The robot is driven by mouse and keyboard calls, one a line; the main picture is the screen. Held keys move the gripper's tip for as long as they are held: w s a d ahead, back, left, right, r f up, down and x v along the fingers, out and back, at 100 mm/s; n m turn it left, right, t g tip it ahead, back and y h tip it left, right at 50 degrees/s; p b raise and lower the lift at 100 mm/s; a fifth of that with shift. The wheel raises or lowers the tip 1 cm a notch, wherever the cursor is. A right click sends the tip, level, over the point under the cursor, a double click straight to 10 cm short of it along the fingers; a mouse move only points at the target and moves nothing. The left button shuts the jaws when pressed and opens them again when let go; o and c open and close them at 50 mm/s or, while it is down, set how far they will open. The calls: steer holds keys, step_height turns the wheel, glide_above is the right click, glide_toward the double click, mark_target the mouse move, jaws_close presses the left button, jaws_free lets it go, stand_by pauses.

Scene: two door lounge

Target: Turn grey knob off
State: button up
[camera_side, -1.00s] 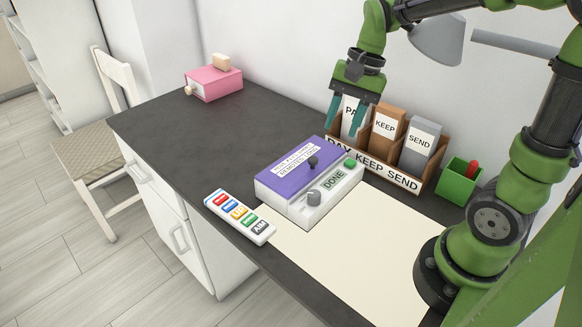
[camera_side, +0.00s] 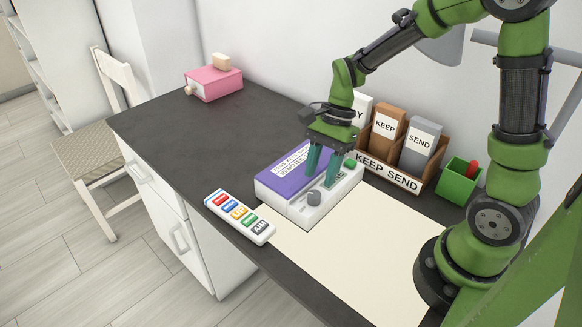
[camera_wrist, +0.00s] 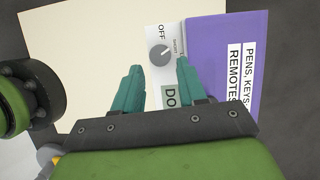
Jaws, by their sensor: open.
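The grey knob (camera_side: 314,198) sits on the white front strip of a box with a purple lid (camera_side: 284,174). In the wrist view the knob (camera_wrist: 159,54) has OFF printed near it and a smaller label at its upper right; its mark seems to point toward the smaller label. My gripper (camera_side: 321,177) is open and points down above the box, a little behind the knob in the side view. In the wrist view my gripper (camera_wrist: 158,68) has its fingertips on either side of the knob's line, apart from it.
A green button (camera_side: 350,163) and partly hidden DONE label share the strip. A labelled remote (camera_side: 240,217) lies at the desk's front edge. A wooden sorter (camera_side: 393,175) and green cup (camera_side: 459,181) stand behind. A cream mat (camera_side: 360,250) is bare.

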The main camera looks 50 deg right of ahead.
mark_target(314, 193)
steer(key=shift+x, duration=2.35)
steer(key=c, duration=0.8)
steer(key=shift+o, duration=0.2)
steer(key=shift+n, duration=0.3)
jaws_close()
steer(key=n+g, duration=0.1)
steer(key=n, duration=0.1)
steer(key=n+g+h, duration=0.1)
steer(key=n, duration=0.2)
steer(key=shift+w+a, duration=0.1)
steer(key=shift+w, duration=0.05)
steer(key=n+h, duration=0.1)
steer(key=n, duration=0.2)
steer(key=n+g, duration=0.1)
steer(key=n, duration=0.2)
steer(key=shift+w+a+g+h, duration=0.1)
steer(key=shift+g+h, duration=0.2)
steer(key=shift+h, duration=0.1)
steer(key=shift+n, duration=0.3)
